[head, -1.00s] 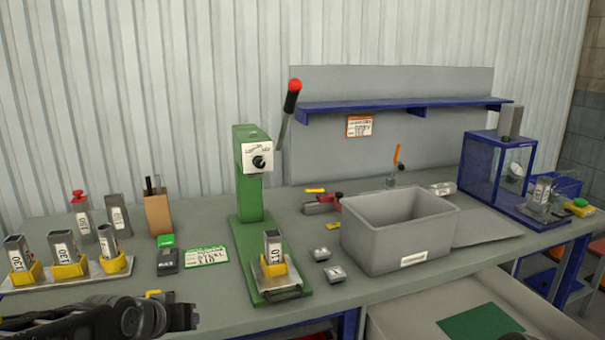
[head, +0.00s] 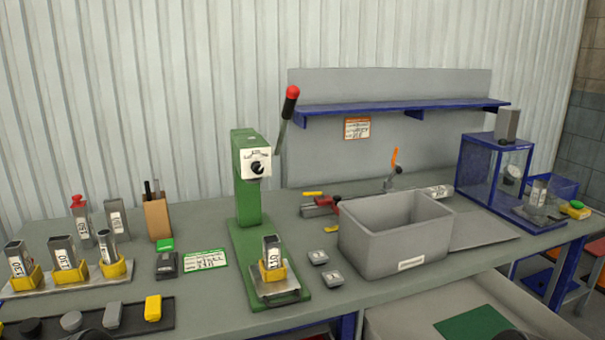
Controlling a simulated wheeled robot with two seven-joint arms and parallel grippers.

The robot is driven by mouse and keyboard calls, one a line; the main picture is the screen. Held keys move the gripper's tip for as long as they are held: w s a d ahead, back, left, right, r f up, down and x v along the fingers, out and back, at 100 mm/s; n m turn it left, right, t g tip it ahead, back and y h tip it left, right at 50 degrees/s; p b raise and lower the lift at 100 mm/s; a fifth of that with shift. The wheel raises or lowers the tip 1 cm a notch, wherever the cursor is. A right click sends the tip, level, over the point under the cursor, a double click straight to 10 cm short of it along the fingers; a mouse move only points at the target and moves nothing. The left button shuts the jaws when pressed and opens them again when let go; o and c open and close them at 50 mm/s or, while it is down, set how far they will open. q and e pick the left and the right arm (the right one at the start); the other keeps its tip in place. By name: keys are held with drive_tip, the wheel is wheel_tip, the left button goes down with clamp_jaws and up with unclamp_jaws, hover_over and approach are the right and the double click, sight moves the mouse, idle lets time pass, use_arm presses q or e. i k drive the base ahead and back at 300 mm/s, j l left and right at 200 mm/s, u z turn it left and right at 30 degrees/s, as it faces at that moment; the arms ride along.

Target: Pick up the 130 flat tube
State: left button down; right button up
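Three grey tubes stand upright in yellow holders on a pale rack (head: 45,288) at the left of the bench: a left tube (head: 16,258), a middle tube (head: 63,252) and a narrower right tube (head: 106,243). The middle label looks like 130; the other labels are too small to read surely, so I cannot tell which is the 130 flat tube. Another tube (head: 271,246), its label perhaps 110, stands in a yellow holder on the green press (head: 247,205). Neither gripper shows clearly in the head view.
A dark tray (head: 185,312) with several small pieces lies at the front left. Two more tubes (head: 81,228) (head: 116,222) stand behind the rack, beside a brown holder (head: 157,216). A grey bin (head: 395,250) stands right of the press. A blue-framed case (head: 492,180) stands far right.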

sight(62, 248)
drive_tip(key=u, duration=1.35)
